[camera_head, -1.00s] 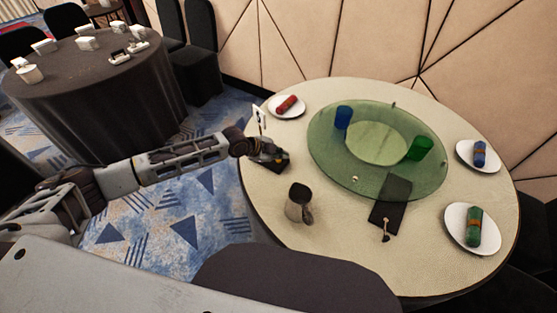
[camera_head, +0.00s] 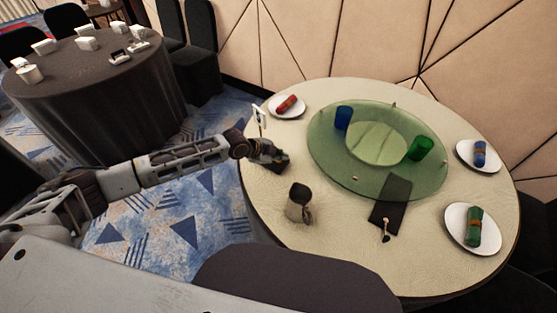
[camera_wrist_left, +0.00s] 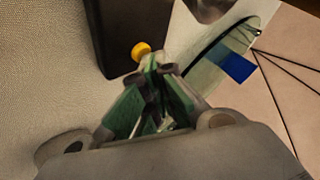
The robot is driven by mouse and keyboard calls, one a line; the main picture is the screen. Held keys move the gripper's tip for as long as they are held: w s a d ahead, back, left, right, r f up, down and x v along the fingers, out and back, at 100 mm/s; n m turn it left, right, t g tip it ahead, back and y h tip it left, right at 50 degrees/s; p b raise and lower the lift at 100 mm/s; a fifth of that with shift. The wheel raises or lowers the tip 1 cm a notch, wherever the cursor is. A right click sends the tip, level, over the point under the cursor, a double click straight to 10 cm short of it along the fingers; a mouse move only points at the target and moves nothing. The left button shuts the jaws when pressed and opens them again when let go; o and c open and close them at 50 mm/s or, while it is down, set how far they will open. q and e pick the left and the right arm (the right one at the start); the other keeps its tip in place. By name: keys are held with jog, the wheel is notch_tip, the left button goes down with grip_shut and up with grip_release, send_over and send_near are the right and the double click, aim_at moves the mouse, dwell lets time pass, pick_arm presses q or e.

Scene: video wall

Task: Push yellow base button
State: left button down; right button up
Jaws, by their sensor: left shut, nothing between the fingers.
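The yellow button (camera_wrist_left: 141,50) shows in the left wrist view on the edge of a dark base (camera_wrist_left: 112,30). My left gripper (camera_wrist_left: 152,64) is shut and empty, with its green-padded fingers together and their tips right beside the button. I cannot tell whether they touch it. In the head view my left gripper (camera_head: 277,158) is over the left edge of the round table (camera_head: 340,240), and hides the button and most of the base there. My right gripper is not in view.
A green glass turntable (camera_head: 325,165) bears a blue cup (camera_head: 343,117) and a green cup (camera_head: 420,147). A white stand (camera_head: 260,116) is behind my gripper. Plates with rolled napkins sit around the rim.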

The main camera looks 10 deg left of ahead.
aim_at(280, 163)
pick_arm(q)
jog(key=shift+r, duration=0.1)
jog(key=shift+r+p, duration=0.35)
jog(key=shift+p, duration=0.15)
jog(key=shift+r, duration=0.15)
jog(key=shift+r+p, duration=2.45)
jog(key=shift+r, duration=0.45)
jog(key=shift+d+f, duration=0.1)
jog(key=shift+d, duration=0.05)
